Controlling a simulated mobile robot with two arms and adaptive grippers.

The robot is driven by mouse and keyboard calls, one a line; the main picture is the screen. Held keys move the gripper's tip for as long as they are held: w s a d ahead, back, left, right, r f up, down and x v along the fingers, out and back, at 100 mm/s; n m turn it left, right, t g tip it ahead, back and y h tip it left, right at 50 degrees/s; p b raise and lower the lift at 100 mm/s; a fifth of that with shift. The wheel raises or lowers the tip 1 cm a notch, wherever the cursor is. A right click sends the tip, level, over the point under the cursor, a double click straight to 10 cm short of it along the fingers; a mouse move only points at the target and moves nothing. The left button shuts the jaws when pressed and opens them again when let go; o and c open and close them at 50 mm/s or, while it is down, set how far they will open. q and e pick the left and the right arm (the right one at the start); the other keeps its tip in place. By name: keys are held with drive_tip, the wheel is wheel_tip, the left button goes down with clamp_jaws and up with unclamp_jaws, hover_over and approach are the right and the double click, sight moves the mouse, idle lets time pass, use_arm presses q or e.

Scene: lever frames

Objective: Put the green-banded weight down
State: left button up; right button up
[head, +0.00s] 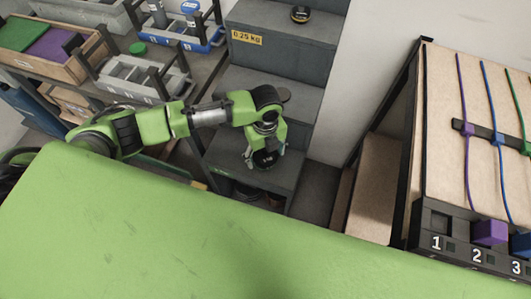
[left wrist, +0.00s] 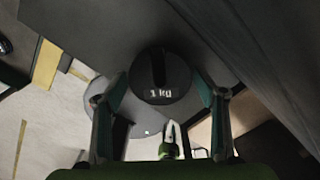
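A dark round weight marked 1 kg (left wrist: 160,92) sits between the fingers of my left gripper (head: 265,155). The same weight shows small and black in the head view (head: 265,160), over a lower grey step. The two fingers of the left gripper (left wrist: 162,88) are against opposite sides of the weight, which looks upright. A green band cannot be made out on it. I cannot tell whether the weight touches the surface below. My right gripper is out of view.
Grey steps (head: 270,50) rise behind, with a 0.25 kg label (head: 247,38) and a small dark weight (head: 300,14) on top. Bins and a wooden crate (head: 62,70) stand at left. A numbered lever panel (head: 480,240) is at right. A green surface (head: 180,230) fills the front.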

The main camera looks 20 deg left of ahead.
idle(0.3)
use_arm(q)
wheel_tip(320, 180, up, 12)
drive_tip(key=shift+r+p, duration=0.15)
drive_tip(key=shift+p, duration=0.15)
idle(0.4)
